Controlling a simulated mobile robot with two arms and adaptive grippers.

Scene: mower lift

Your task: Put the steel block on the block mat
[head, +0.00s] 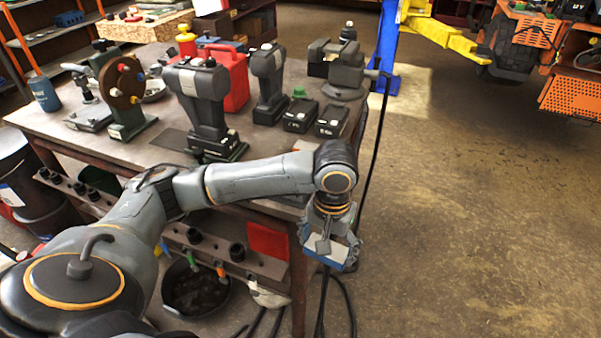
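My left gripper (328,262) points down just off the right edge of the workbench, below the level of its top. Grey and blue parts show at its end. I cannot tell whether its fingers are open or closed on something. I cannot make out the steel block for certain. A flat dark grey patch (172,139) lies on the bench left of the large grey power tool. It may be the block mat, and nothing rests on its visible part. My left arm crosses in front of the bench's near edge. My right gripper is out of view.
The workbench (60,122) holds power tools (203,100), a red can (236,80), two black batteries (301,115) and a vise (345,75). A black cable hangs at its right edge. Open concrete floor (470,220) lies right. A blue-yellow lift (388,45) stands behind.

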